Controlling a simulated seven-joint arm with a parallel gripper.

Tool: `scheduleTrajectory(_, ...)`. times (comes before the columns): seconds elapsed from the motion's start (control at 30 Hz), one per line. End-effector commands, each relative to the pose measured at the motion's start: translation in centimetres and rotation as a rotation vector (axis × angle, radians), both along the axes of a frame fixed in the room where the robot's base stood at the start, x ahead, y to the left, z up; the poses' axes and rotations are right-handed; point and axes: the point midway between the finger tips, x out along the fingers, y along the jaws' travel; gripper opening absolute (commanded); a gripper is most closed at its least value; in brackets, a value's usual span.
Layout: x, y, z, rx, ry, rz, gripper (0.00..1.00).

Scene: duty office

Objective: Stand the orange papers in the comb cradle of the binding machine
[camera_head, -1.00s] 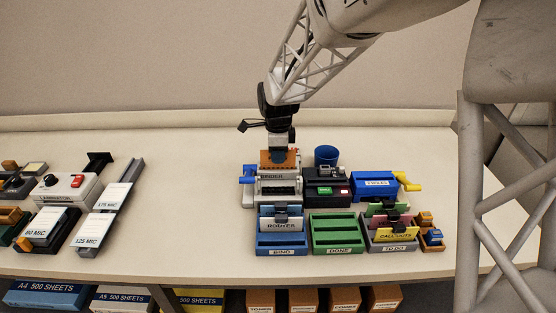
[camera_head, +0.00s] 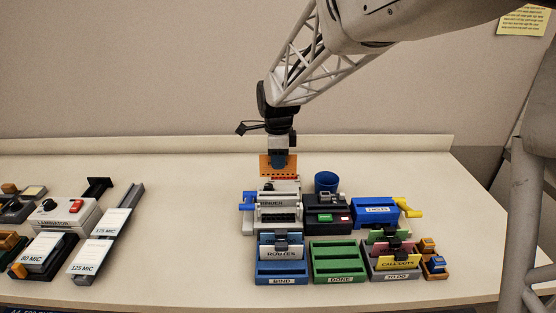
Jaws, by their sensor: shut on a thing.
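My gripper (camera_head: 279,160) is shut on the orange papers (camera_head: 265,165), which hang upright below it with a row of punched holes along the lower edge. The papers are above and just behind the grey binding machine (camera_head: 278,217), labelled BINDER, and appear clear of it. A red strip (camera_head: 285,178) shows just under the papers at the back of the machine. The machine has a blue handle (camera_head: 247,202) on its left side. The comb cradle cannot be made out clearly.
In front of the binder stand a blue BIND tray (camera_head: 282,272) holding ROUTES papers, an empty-looking green DONE tray (camera_head: 336,272) and a grey TO DO tray (camera_head: 396,268).

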Motion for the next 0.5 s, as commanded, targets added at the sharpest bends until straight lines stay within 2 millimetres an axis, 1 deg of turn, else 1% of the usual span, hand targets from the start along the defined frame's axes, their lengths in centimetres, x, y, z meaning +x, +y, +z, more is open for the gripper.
scheduleTrajectory(0.33,-0.2,0.0,0.1,0.000,0.000,0.000,0.00)
scheduleTrajectory(0.5,-1.4,0.1,0.3,0.000,0.000,0.001,0.00)
